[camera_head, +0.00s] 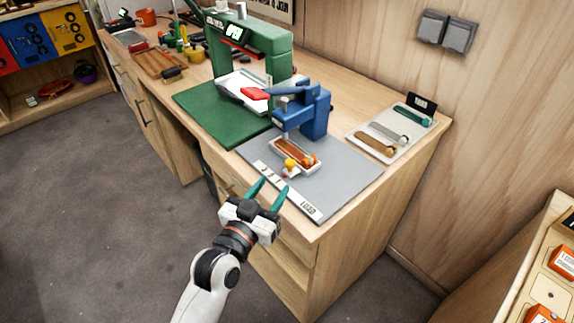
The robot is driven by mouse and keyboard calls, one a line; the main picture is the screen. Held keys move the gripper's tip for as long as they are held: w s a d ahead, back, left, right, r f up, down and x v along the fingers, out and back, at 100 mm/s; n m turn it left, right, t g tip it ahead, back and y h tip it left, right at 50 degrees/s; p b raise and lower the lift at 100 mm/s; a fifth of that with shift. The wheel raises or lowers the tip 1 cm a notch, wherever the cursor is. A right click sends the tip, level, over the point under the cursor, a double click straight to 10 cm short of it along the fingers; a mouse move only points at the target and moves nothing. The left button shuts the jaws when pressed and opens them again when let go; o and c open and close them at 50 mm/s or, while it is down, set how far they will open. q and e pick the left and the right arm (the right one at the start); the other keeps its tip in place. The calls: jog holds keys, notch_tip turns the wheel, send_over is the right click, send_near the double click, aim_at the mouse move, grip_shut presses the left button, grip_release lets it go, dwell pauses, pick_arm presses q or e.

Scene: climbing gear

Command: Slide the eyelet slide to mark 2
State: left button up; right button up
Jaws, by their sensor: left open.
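The eyelet slide appears to be the white-rimmed tray (311,167) with an orange piece in it, under the front of the blue press (315,112). A yellow knob (290,164) stands at its front side, with a small red-and-white piece below it. A white strip (290,194) runs along the front of the grey mat, with LOAD at its right end. Its other marks are too small to read. The knob is near the strip's left part. My left gripper (270,190) is open and empty, its teal fingers pointing toward the strip, in front of the knob and apart from it.
A green press (262,50) on a green mat (205,104) stands behind to the left. A white tray (358,135) with several strips lies at the right. The grey mat (345,180) is bare right of the slide. The desk's front edge is near my gripper.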

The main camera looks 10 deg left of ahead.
aim_at(288, 165)
pick_arm(q)
jog(key=x, duration=0.8)
jog(key=shift+w+d+f, duration=0.1)
jog(key=shift+w, duration=0.05)
jog(key=shift+c, duration=0.2)
grip_shut()
